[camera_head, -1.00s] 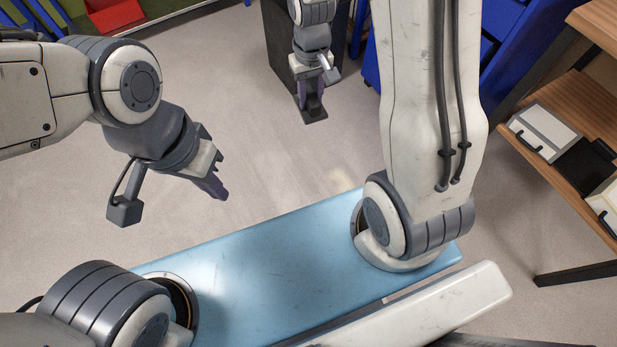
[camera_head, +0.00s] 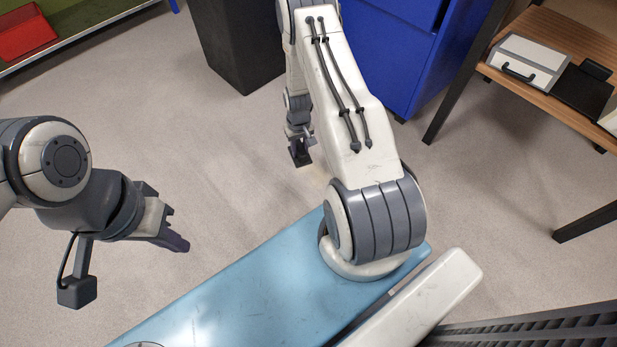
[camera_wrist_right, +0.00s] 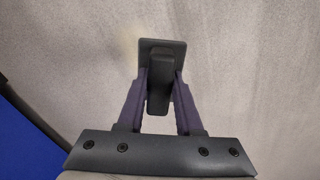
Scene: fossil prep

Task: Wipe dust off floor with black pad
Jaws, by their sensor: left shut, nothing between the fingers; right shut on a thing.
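The black pad (camera_head: 300,155) is at the floor (camera_head: 215,195), beyond the blue part of my body. My right gripper (camera_head: 298,138) is shut on its upright handle. In the right wrist view the pad (camera_wrist_right: 162,46) is a dark rectangle, with its handle (camera_wrist_right: 158,95) between the two fingers. A faint tan dust patch (camera_wrist_right: 128,38) shows on the floor just left of the pad. In the head view a pale dusty area shows near the pad, partly hidden by my right arm. My left gripper (camera_head: 180,240) is shut and empty, above the floor at left.
A dark bin (camera_head: 235,45) stands behind the pad, with a blue cabinet (camera_head: 395,50) to its right. A red tray (camera_head: 25,35) is at upper left. Open floor lies in the middle and left.

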